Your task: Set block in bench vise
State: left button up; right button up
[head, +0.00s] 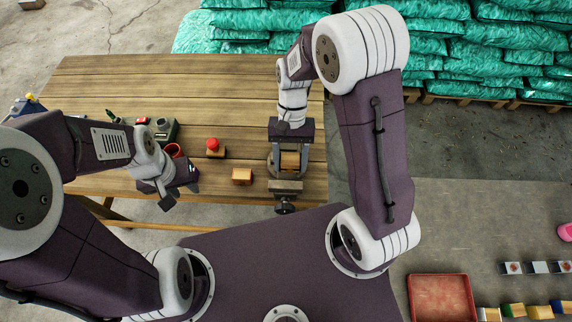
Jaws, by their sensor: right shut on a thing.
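The bench vise (285,186) stands at the front edge of the wooden bench, its screw and handle pointing toward me. A wooden block (290,161) shows at the vise, between the fingers of my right gripper (290,166). That gripper reaches down from above and is shut on the block. Its palm hides the block's far side, and I cannot tell whether the block touches the jaws. My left gripper (180,195) is open and empty near the bench's front edge, left of the vise.
A second wooden block (242,176) lies left of the vise. Behind it is a block with a red knob (214,148). A red cup (174,150) and a grey-green device (163,130) stand further left. The bench's far half (190,85) is clear. Green sacks (450,45) are stacked behind.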

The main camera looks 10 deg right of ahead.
aim_at(286, 174)
jog(key=shift+w+a+f, duration=0.4)
jog(key=shift+w+a, duration=0.1)
jog(key=shift+w, duration=0.1)
jog(key=shift+s+f, duration=0.1)
jog(key=shift+f, duration=0.05)
notch_tip(286, 174, down, 4)
jog(key=shift+s+r+p, duration=0.1)
jog(key=shift+r+p, duration=0.15)
jog(key=shift+p, duration=0.25)
jog(key=shift+f, duration=0.3)
jog(key=o, duration=1.6)
jog(key=shift+c, duration=0.2)
